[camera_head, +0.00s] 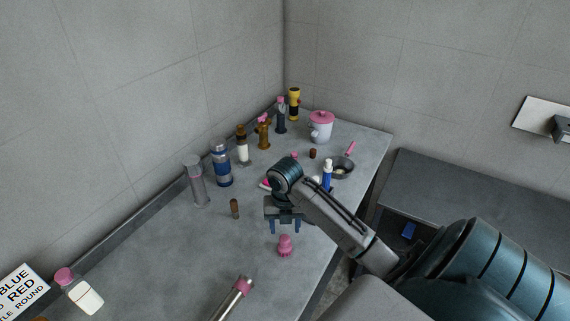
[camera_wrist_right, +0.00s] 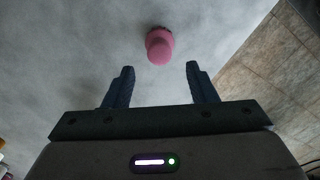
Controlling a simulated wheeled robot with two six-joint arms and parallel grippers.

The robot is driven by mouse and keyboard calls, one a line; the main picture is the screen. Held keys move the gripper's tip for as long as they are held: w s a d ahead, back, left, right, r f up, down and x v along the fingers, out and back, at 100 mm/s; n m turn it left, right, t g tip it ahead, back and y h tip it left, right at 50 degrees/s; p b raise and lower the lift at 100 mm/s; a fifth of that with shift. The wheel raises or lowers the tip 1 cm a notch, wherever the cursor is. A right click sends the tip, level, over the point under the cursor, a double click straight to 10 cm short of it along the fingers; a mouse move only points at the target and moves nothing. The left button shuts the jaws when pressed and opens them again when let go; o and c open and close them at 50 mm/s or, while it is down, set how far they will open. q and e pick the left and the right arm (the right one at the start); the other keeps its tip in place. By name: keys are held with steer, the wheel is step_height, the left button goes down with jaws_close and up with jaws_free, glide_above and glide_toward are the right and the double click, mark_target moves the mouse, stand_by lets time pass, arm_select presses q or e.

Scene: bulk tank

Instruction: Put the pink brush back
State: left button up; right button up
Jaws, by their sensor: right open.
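A small pink brush (camera_head: 285,246) stands on the grey counter (camera_head: 180,258), near the counter's right edge. In the right wrist view the pink brush (camera_wrist_right: 159,45) lies beyond the fingertips, roughly centred between them. My right gripper (camera_head: 285,228) is open and empty, with its fingers pointing down above and behind the brush in the head view. Its two dark fingers also show in the wrist view (camera_wrist_right: 160,68). The brush is apart from both fingers. My left gripper is not in view.
Several bottles, including a blue-banded one (camera_head: 221,165), line the wall. A blue-and-white bottle (camera_head: 327,175) and a dark pan (camera_head: 342,167) are behind my arm. A metal cylinder (camera_head: 232,298) is at the front.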

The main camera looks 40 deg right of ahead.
mark_target(285, 237)
steer(key=shift+r+p, duration=2.05)
steer(key=shift+r, duration=0.7)
